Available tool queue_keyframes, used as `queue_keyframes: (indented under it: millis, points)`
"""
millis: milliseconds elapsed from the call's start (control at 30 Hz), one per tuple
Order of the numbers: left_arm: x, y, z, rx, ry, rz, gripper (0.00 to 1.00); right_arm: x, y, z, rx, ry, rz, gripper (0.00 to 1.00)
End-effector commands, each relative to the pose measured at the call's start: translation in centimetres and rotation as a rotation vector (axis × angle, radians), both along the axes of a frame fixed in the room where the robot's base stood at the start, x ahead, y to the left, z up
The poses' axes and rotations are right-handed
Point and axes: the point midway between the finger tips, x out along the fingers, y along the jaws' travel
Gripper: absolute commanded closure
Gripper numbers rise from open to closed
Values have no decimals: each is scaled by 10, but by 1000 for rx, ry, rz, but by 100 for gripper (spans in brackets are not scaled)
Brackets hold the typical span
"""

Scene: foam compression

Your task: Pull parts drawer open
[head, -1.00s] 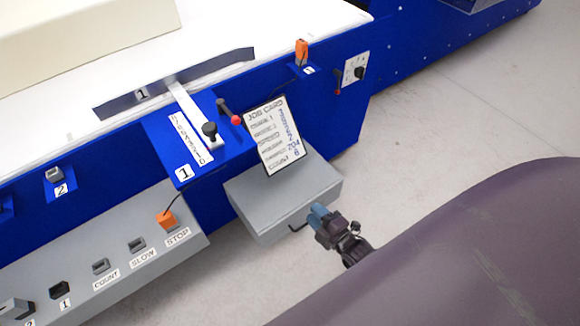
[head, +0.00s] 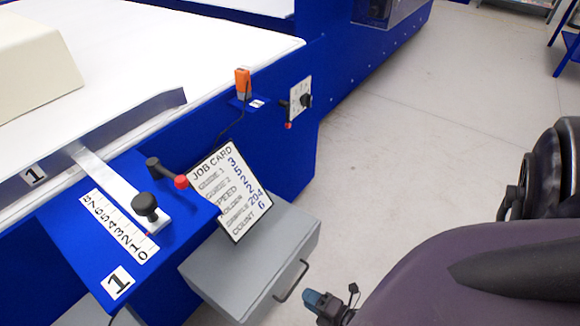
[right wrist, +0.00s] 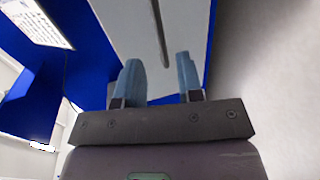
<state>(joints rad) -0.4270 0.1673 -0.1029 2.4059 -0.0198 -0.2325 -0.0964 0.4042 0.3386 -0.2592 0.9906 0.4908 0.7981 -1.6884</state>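The parts drawer (head: 255,270) is a grey box low on the blue machine, under the job card (head: 231,190). Its dark bar handle (head: 292,282) is on the front face. I cannot tell from the box whether the drawer is shut. My right gripper (head: 318,297), with blue fingertips, is just below and right of the handle in the head view. In the right wrist view its two fingers (right wrist: 160,75) are apart with nothing between them. The handle (right wrist: 161,32) shows beyond the fingertips, against the drawer front (right wrist: 187,25). My left gripper is not in view.
Above the drawer are a slider with a black knob (head: 146,204), a red-tipped lever (head: 168,172) and an orange device (head: 243,82). A switch plate (head: 299,98) is on the blue side. The floor (head: 410,130) to the right is clear.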

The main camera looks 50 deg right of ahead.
Motion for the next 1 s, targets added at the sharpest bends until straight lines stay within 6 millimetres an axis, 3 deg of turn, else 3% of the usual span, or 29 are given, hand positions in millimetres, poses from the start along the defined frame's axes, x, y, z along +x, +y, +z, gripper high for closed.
queue_keyframes:
  millis: [200, 400, 833, 1000]
  points:
    - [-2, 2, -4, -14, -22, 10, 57, 34, 4, -11, 0, 6, 3, 66]
    - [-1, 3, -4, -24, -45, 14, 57, 55, 4, -15, 0, 6, 1, 66]
    - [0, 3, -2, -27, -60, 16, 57, 63, 5, -14, 0, 3, 1, 66]
    - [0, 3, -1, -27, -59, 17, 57, 63, 5, -14, 0, 3, 1, 92]
